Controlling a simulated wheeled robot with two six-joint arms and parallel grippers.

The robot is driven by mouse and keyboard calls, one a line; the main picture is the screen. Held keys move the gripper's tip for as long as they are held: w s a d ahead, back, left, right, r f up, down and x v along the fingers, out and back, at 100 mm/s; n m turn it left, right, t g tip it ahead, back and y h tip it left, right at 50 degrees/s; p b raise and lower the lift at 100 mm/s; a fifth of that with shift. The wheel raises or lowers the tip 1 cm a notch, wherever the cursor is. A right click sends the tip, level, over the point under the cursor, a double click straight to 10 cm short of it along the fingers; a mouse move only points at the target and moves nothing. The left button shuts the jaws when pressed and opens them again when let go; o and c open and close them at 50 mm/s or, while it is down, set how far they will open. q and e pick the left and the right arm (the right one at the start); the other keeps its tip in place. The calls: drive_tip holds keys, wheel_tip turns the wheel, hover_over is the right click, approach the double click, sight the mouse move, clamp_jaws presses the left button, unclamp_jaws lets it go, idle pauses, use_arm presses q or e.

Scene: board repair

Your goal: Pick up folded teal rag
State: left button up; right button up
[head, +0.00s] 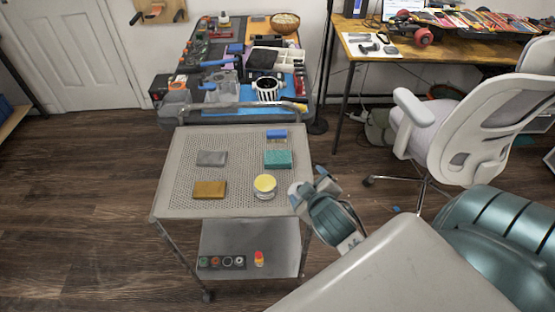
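The folded teal rag (278,159) lies flat on the perforated top of a grey cart (180,190), near its right edge. My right gripper (308,186) is beside the cart's right edge, lower in the picture than the rag and to its right. It is apart from the rag. Its fingers are small and seen from behind, so I cannot tell whether they are open or shut. My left gripper is not in view.
A blue item (277,136) lies behind the rag. A grey cloth (212,158), a brown block (210,190) and a yellow-lidded tin (265,187) share the cart top. A cluttered workbench (180,112) stands behind; an office chair (460,130) is at right.

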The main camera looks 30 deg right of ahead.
drive_tip(key=w+r+n+t+y, duration=0.2)
drive_tip(key=w+r+n+t, duration=0.8)
drive_tip(key=r, duration=0.3)
drive_tip(key=w+a+r+n+g+y, duration=0.1)
drive_tip(key=w+a+r+n+y, duration=0.2)
drive_tip(key=n+y, duration=0.5)
drive_tip(key=w+a+r+n+g+y, duration=0.1)
drive_tip(key=w+a+r+n+y, duration=0.1)
drive_tip(key=a+n+y, duration=0.65)
drive_tip(key=n+g+h, duration=1)
drive_tip(key=n+g, duration=0.7)
approach(279, 157)
drive_tip(key=p+x, duration=0.1)
drive_tip(key=x, duration=0.2)
drive_tip(key=shift+w+f, duration=0.15)
drive_tip(key=shift+f, duration=0.1)
drive_tip(key=shift+w+a+f+t+p, duration=0.1)
drive_tip(key=shift+a+f+t+p, duration=0.2)
drive_tip(key=shift+f+p, duration=0.2)
drive_tip(key=p+x, duration=0.1)
drive_tip(key=x, duration=0.2)
drive_tip(key=shift+a+f, duration=0.15)
drive_tip(key=shift+f, duration=0.65)
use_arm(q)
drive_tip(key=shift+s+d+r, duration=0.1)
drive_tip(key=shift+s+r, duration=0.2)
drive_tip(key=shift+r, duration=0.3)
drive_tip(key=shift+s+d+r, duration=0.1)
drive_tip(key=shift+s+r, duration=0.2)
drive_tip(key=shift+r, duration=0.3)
